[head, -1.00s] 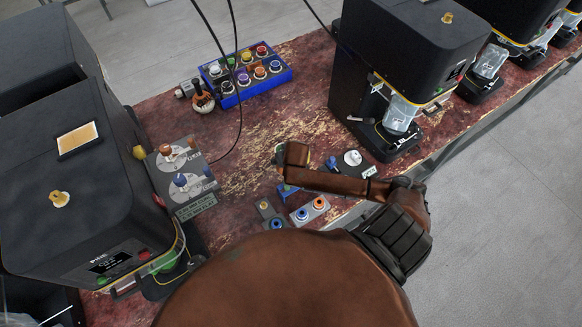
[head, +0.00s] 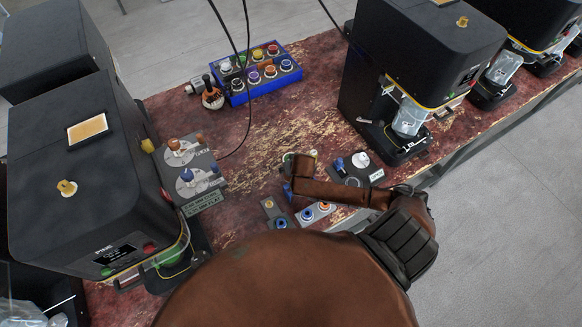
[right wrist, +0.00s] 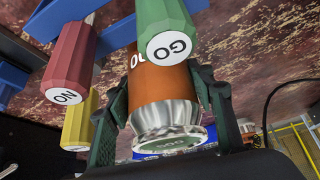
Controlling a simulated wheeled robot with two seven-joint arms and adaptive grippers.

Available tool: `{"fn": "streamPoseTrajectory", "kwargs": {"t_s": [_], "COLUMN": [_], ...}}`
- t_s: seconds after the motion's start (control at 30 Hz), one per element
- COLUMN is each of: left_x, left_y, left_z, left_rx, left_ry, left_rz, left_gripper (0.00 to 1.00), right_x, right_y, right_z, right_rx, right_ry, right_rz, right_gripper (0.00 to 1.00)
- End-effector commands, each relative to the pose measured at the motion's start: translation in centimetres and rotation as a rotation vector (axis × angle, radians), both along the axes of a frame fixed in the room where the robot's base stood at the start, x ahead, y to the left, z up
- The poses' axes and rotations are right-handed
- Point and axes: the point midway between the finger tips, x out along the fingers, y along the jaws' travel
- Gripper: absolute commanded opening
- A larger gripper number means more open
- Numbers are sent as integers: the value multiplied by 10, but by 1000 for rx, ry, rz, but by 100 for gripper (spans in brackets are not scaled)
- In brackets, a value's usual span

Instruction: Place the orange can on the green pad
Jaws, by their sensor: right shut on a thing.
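The orange can (right wrist: 165,85) with a silver end is between the two dark green fingers of my right gripper (right wrist: 160,98) in the right wrist view. The gripper is shut on it. In the head view my right arm's brown wrist is above the middle of the bench; the fingers and the can are mostly hidden there. A green round surface (head: 172,257), which looks like the green pad, shows behind a clear guard at the front of the left black machine (head: 100,190). My left gripper is not in view.
Green (right wrist: 166,25), red (right wrist: 70,65) and yellow (right wrist: 80,120) hexagonal handles are close to the can. A blue button box (head: 262,75) stands at the back. A control plate (head: 190,172) is beside the left machine. Another black machine (head: 415,50) stands right. Cables hang over the bench.

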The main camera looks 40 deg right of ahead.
Motion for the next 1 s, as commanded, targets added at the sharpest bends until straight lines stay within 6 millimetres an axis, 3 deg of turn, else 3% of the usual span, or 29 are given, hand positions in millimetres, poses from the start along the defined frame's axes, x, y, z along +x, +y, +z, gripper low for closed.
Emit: {"fn": "streamPoseTrajectory", "kwargs": {"t_s": [0.27, 0.63, 1.0], "left_x": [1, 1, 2], "left_y": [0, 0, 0], "left_z": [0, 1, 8], "left_rx": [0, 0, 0], "left_ry": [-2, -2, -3], "left_rz": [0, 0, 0], "left_gripper": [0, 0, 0], "right_x": [0, -2, -35], "right_y": [0, 1, 12], "right_z": [0, 6, 68], "right_rx": [0, 1, 2], "right_ry": [1, 0, -2], "right_rz": [0, 0, 1], "right_gripper": [67, 67, 67]}}
